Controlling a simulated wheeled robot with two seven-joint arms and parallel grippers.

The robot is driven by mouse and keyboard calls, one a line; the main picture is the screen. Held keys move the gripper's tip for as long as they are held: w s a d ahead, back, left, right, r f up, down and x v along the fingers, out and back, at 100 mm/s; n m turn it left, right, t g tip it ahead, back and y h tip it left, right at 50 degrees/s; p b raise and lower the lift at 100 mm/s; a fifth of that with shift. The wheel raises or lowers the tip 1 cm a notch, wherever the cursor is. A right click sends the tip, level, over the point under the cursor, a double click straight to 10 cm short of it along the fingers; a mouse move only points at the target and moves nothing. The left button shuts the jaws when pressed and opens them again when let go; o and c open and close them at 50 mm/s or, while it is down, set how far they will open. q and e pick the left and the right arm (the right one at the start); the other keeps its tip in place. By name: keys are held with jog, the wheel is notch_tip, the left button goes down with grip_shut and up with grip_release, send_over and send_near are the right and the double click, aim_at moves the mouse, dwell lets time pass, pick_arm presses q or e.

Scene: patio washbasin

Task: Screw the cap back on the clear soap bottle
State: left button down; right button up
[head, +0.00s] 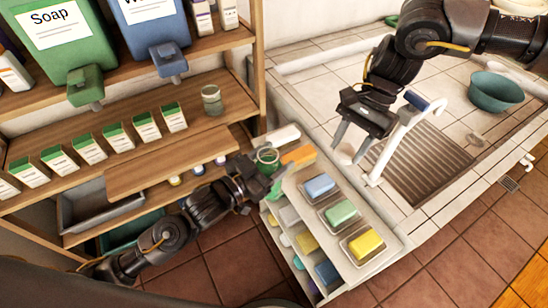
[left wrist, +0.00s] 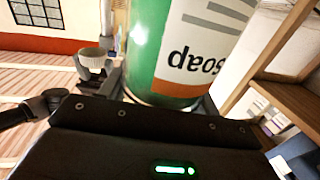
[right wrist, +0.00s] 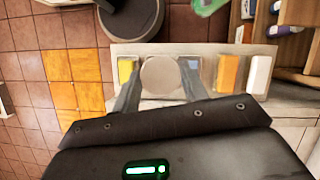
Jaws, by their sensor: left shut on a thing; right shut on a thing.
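The clear soap bottle (head: 267,156) looks greenish, and my left gripper (head: 272,178) is shut on it near the top of the small rack. In the left wrist view the bottle (left wrist: 150,50) fills the upper middle, with a white and orange soap label upside down in the picture. My right gripper (head: 348,150) is shut on the pale round cap (head: 346,156), to the right of the bottle and apart from it. The cap (right wrist: 160,76) shows face-on between the fingers in the right wrist view. The bottle's mouth is hard to make out.
The rack (head: 385,244) holds blue, green and yellow soap bars, with an orange bar (head: 298,155) beside the bottle. A wooden shelf (head: 190,140) with boxes and a glass jar (head: 211,100) stands left. A white tap (head: 390,150) stands close to my right gripper.

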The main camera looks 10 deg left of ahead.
jog(key=s+a+r, duration=0.1)
jog(key=a+r, duration=0.2)
jog(key=a, duration=0.5)
jog(key=a+r, duration=0.4)
jog(key=a, duration=0.5)
jog(key=shift+s+r+n, duration=0.25)
jog(key=shift+s+n, duration=0.1)
jog(key=shift+n, duration=0.05)
jog(key=shift+f, duration=0.1)
jog(key=shift+f, duration=1.95)
jog(key=shift+s+r, duration=0.1)
jog(key=shift+r, duration=0.1)
